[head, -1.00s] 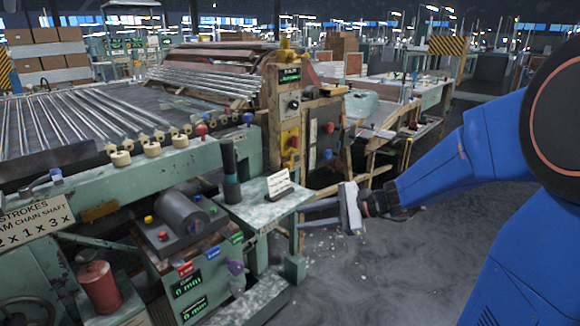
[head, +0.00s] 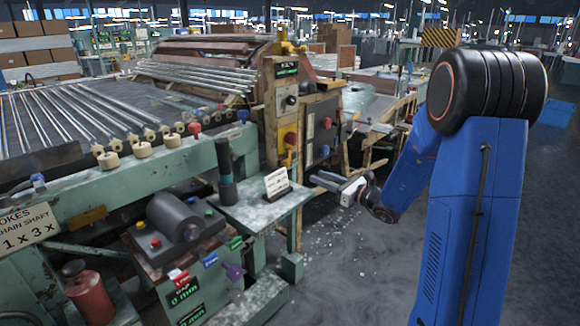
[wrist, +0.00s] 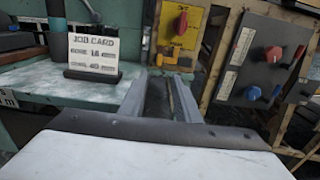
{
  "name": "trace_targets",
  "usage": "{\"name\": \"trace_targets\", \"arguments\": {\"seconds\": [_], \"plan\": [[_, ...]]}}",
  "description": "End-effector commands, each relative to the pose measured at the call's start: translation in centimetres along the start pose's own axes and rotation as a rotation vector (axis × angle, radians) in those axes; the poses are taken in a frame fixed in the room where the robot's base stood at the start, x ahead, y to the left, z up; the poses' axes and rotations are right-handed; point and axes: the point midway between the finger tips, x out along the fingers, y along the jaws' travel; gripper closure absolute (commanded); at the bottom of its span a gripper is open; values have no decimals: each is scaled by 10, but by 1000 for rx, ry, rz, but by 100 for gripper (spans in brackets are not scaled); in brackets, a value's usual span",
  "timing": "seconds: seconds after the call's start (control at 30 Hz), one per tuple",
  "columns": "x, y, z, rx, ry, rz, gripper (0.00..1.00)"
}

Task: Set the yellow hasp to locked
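A yellow panel with a red rotary knob stands on the machine's wooden end post, seen in the head view (head: 289,137) and the wrist view (wrist: 191,40). Below the knob is a small orange-yellow fitting (wrist: 176,56), which looks like the yellow hasp; it is small and dim, so I cannot tell its setting. My gripper (wrist: 162,78) points toward the lower part of this panel. Its two grey fingers are apart with nothing seen between them. In the head view my gripper (head: 318,180) is right of the job card table, apart from the panel.
A job card (wrist: 95,55) stands on a green-legged table (wrist: 40,78) left of my fingers. A dark panel with red and blue knobs (wrist: 263,60) is on the right. Open floor (head: 350,260) lies below my arm.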

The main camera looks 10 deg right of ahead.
Motion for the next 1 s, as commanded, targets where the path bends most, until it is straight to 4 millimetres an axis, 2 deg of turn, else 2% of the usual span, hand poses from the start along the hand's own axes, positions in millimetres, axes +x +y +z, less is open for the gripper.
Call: {"name": "trace_targets", "arguments": {"seconds": [0.1, 0.6, 0.8, 1.0], "plan": [[22, 1, 0, 0, -1, 4, 70], [110, 2, 0, -2, 0, 4, 70], [136, 2, 0, -2, 0, 4, 70], [147, 1, 0, -1, 0, 2, 70]]}}
